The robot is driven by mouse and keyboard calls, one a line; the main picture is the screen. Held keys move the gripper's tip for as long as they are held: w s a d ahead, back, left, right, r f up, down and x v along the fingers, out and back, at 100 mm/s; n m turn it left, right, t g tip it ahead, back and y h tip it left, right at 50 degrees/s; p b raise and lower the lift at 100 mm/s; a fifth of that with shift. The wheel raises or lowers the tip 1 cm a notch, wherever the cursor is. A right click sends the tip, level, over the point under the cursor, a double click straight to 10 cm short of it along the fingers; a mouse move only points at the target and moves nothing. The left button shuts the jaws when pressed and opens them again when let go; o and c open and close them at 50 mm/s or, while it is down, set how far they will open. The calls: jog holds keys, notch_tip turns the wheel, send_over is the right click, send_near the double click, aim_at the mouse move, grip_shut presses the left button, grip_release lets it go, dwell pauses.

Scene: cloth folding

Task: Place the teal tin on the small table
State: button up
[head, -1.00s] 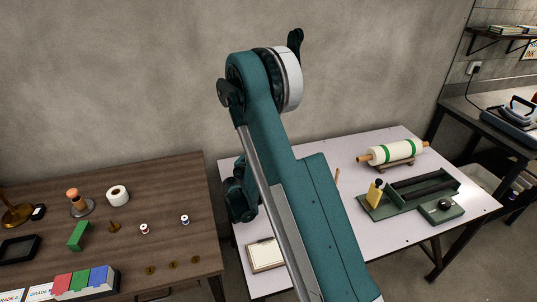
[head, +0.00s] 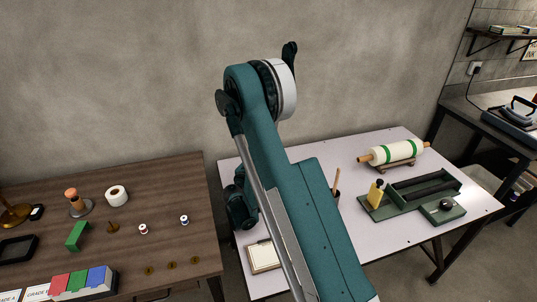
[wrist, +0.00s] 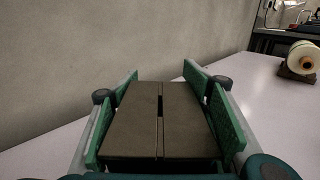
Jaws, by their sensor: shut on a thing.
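In the wrist view my gripper (wrist: 160,115) is shut on a flat-topped brown-grey slotted block (wrist: 135,125), held between its green finger pads. I cannot tell whether this is the teal tin; no teal body of a tin shows clearly. In the head view my arm hides the gripper's fingers and what they hold. The pale table (head: 305,168) stands on the right and the brown wooden table (head: 60,180) on the left. I cannot tell which is the small table. My wrist is over or beside the pale table's left part.
A grey wall (head: 120,80) is close behind. A gap separates the tables.

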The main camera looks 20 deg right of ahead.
jog(key=o, duration=1.1)
jog(key=shift+o, duration=0.2)
jog(key=shift+r, duration=0.15)
jog(key=shift+s+a, duration=0.45)
jog(key=shift+a, duration=0.1)
jog(key=p+v, duration=0.1)
jog(key=v, duration=0.2)
jog(key=shift+s+a, duration=0.25)
notch_tip(320, 180, up, 7)
jog(key=p, duration=0.2)
